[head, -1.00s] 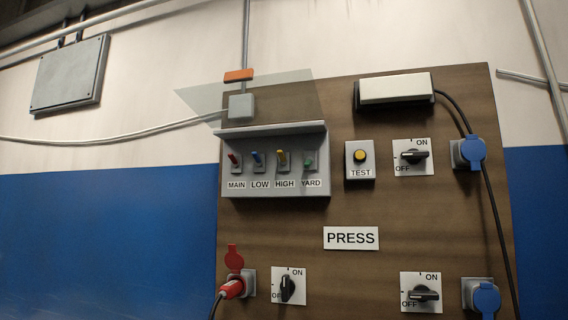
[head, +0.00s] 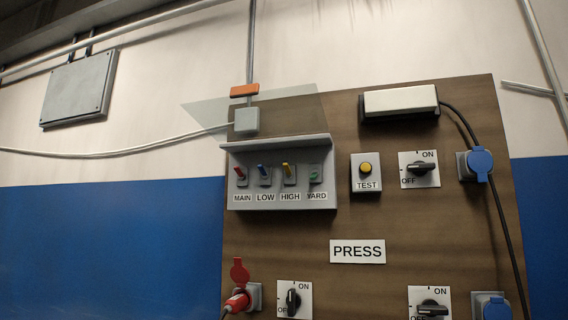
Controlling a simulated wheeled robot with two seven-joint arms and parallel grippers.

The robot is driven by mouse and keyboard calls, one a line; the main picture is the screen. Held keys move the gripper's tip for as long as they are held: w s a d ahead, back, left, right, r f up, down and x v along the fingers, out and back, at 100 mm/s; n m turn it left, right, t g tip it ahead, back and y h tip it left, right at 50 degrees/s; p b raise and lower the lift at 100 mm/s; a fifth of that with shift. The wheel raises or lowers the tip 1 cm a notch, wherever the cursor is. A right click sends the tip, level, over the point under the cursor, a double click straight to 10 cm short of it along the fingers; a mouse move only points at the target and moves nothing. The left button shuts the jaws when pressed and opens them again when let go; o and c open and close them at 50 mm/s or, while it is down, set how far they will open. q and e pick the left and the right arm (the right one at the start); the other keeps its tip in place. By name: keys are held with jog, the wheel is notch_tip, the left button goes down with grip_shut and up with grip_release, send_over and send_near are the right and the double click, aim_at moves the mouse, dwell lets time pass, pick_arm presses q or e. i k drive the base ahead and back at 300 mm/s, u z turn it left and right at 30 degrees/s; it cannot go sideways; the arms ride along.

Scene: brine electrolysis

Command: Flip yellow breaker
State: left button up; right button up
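The yellow breaker (head: 287,171) is a small lever labelled HIGH in a grey breaker box (head: 281,201) on a brown wall board. Its lever points up. Beside it in the same row are a red lever (head: 240,173) labelled MAIN, a blue lever (head: 263,172) labelled LOW and a green lever (head: 316,176) labelled YARD. The red and blue levers also point up; the green one looks lower. A clear panel (head: 290,110) sticks out above the box. Neither of my grippers shows in the head view.
Right of the box are a yellow TEST button (head: 365,169) and a rotary ON/OFF switch (head: 422,168). A red plug (head: 237,302), blue sockets (head: 480,161) and a black cable (head: 502,220) are on the board. A PRESS sign (head: 358,251) is below.

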aim_at(288, 169)
jog(key=k, duration=0.65)
jog(key=u, duration=0.45)
jog(key=i, duration=0.45)
jog(key=u, duration=0.6)
jog(key=i, duration=1)
jog(key=z, duration=0.6)
